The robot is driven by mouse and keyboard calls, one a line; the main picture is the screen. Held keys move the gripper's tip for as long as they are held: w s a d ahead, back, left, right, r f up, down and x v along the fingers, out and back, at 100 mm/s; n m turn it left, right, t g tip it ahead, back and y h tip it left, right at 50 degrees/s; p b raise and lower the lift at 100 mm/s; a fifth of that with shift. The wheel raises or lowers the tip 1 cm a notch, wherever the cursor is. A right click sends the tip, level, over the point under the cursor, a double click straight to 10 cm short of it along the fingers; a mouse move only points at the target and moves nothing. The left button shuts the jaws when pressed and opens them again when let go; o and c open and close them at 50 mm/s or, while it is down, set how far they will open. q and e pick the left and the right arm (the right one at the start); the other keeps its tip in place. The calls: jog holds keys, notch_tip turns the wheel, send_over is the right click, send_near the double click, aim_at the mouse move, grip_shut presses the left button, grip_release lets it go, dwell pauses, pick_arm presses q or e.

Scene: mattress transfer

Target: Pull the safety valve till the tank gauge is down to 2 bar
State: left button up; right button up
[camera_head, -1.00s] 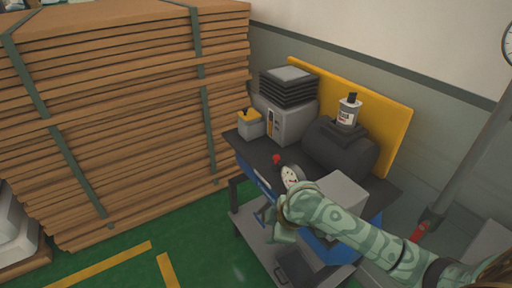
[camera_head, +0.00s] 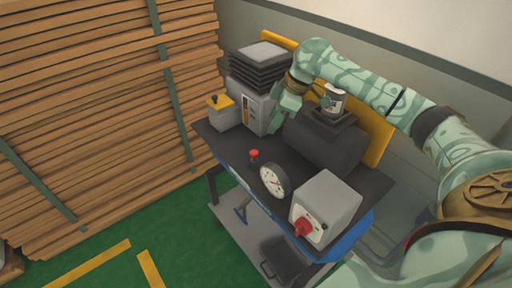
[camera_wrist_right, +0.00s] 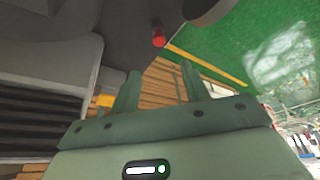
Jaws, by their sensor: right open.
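The red-capped valve (camera_head: 254,155) stands on the dark bench top; its red cap also shows in the right wrist view (camera_wrist_right: 158,40), beyond my fingers and apart from them. The round white tank gauge (camera_head: 273,181) is just in front of the valve; its reading is too small to tell. The dark tank (camera_head: 327,140) lies behind them. My right gripper (camera_head: 275,128) is open and empty above the bench, between the grey ribbed machine and the tank, behind the valve. Its two fingers (camera_wrist_right: 161,82) stand apart in the right wrist view. My left gripper is out of view.
A grey box with a red knob (camera_head: 325,205) sits at the bench's front right. The ribbed machine (camera_head: 250,100) and a yellow-topped can (camera_head: 222,113) stand at the back left. A bottle (camera_head: 334,98) is on the tank. Stacked boards (camera_head: 100,120) rise at left.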

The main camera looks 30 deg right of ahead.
aim_at(255, 152)
jog(key=b+x, duration=0.4)
jog(key=x, duration=0.8)
jog(key=shift+d+f, duration=0.1)
jog(key=shift+f, duration=0.15)
jog(key=shift+w+a+f+b, duration=0.25)
jog(key=shift+f+b, duration=0.1)
jog(key=shift+f, duration=0.2)
